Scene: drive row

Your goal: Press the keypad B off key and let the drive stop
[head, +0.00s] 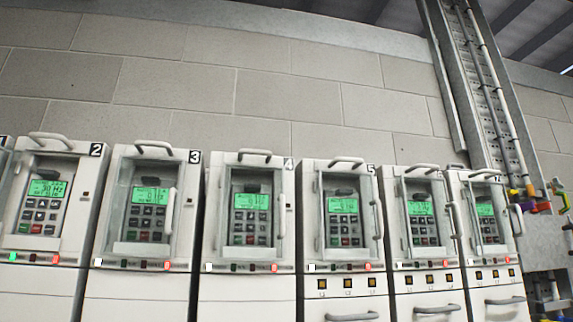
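A row of numbered drive cabinets stands against the wall, each with a keypad and green screen. The keypad on drive 2 (44,202) has a screen that seems to read 30 Hz, red and green keys at its bottom, and a lit green lamp (12,257) below. Keypads show on drive 3 (147,213), drive 4 (250,214), drive 5 (343,218), drive 6 (422,218) and drive 7 (487,219). No letter B is legible, so I cannot tell which is keypad B. Neither gripper is in view.
Lit red lamps show below drives 3 to 7, such as the drive 3 lamp (167,265). Handles stick out from the cabinets, including a lower handle (352,316). Coloured valves (530,198) and a cable tray (485,80) are at right. A block wall (250,85) stands behind.

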